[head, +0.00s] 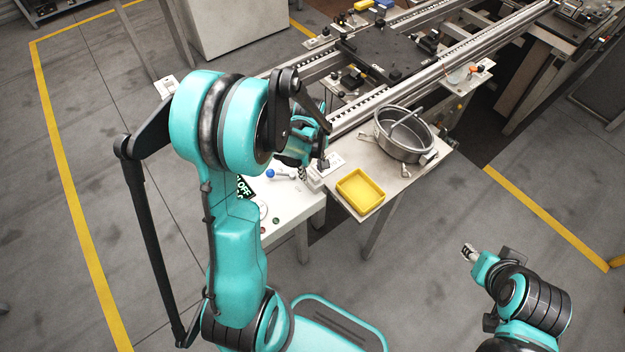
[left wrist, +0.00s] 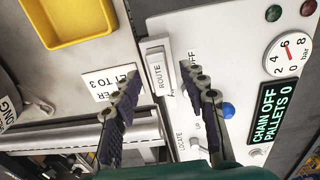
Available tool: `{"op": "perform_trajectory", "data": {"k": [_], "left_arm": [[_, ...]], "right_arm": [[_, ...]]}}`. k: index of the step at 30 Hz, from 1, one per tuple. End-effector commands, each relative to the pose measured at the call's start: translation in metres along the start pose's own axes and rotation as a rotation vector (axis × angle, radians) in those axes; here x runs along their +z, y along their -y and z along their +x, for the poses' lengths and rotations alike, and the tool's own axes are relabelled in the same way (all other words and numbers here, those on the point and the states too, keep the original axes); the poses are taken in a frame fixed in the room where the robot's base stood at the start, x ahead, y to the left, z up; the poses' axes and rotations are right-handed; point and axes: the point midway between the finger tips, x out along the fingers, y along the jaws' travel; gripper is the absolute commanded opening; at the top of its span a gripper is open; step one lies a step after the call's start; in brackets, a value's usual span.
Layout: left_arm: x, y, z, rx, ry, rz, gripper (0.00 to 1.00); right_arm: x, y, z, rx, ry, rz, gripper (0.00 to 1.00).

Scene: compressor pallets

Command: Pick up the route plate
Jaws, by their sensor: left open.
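I cannot tell for certain which is the route plate. In the head view my left gripper (head: 314,168) is at the panel's edge. My right gripper (head: 468,252) is over the floor, its jaw state unclear.
A yellow tray (head: 361,190) and a round metal pot (head: 404,133) stand on the metal table beside the panel. A blue knob (left wrist: 228,110), a gauge (left wrist: 287,53) and a display (left wrist: 271,118) are close right of the gripper. Conveyor rails (head: 450,60) run behind.

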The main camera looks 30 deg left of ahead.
Motion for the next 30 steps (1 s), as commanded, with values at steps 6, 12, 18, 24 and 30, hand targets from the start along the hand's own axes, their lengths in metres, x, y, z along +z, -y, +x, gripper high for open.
{"op": "perform_trajectory", "data": {"k": [6,12,18,24,30], "left_arm": [[0.000,0.000,0.006,0.000,0.000,0.001,0.43],[0.000,0.000,0.006,0.000,0.000,0.001,0.14],[0.000,0.000,0.006,0.000,0.000,0.001,0.00],[0.000,0.000,0.005,0.000,0.000,0.001,0.00],[0.000,-0.001,-0.009,0.001,0.000,0.001,0.00]], "right_arm": [[0.001,0.000,0.002,0.000,0.000,0.000,0.40],[0.001,0.000,0.001,0.000,0.000,0.000,0.40],[0.001,0.000,0.001,0.000,0.000,0.000,0.40],[0.001,0.000,0.001,0.000,0.000,0.000,0.40],[-0.003,0.000,-0.004,0.000,0.000,0.000,0.40]]}}
